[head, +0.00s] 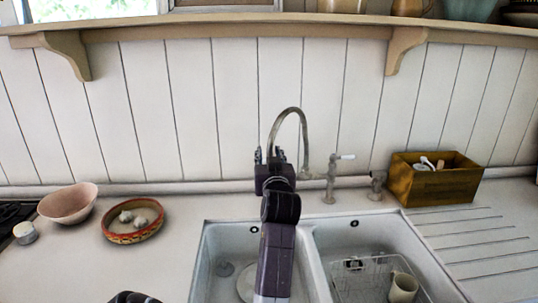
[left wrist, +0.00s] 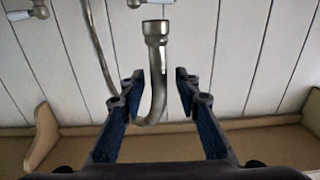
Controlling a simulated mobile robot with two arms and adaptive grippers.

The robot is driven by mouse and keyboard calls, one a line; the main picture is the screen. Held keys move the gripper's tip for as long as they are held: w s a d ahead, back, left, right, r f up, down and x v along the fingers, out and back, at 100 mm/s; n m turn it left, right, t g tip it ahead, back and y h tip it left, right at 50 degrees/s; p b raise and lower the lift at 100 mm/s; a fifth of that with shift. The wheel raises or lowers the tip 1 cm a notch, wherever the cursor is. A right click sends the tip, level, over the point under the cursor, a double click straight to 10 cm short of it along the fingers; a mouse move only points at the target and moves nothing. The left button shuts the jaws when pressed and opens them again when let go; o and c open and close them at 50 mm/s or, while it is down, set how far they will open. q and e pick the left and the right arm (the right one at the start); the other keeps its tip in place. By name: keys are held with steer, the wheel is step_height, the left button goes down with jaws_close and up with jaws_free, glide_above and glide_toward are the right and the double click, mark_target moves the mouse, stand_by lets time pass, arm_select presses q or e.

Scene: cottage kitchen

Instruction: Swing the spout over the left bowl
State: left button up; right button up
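The metal gooseneck spout (head: 290,110) arches in front of the plank wall in the head view. Its right leg comes down beside the taps; its left leg drops behind my left gripper (head: 269,156). In the left wrist view, which is upside down, the spout (left wrist: 157,95) and its nozzle lie between the two fingers of my left gripper (left wrist: 160,75). The fingers are open, with a gap visible on both sides of the spout. The left bowl (head: 213,235) of the white sink lies below, partly hidden by my arm.
The right bowl (head: 375,235) holds a wire rack and a cream mug (head: 403,287). A white-handled tap (head: 331,182) stands right of the spout. A wooden box (head: 435,185) is at right; a pink bowl (head: 68,204) and patterned dish (head: 132,237) are left. A shelf (head: 230,27) runs above.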

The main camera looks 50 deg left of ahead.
arm_select(q)
steer(key=v, duration=0.7)
steer(key=shift+d, duration=0.15)
steer(key=shift+s+f, duration=0.15)
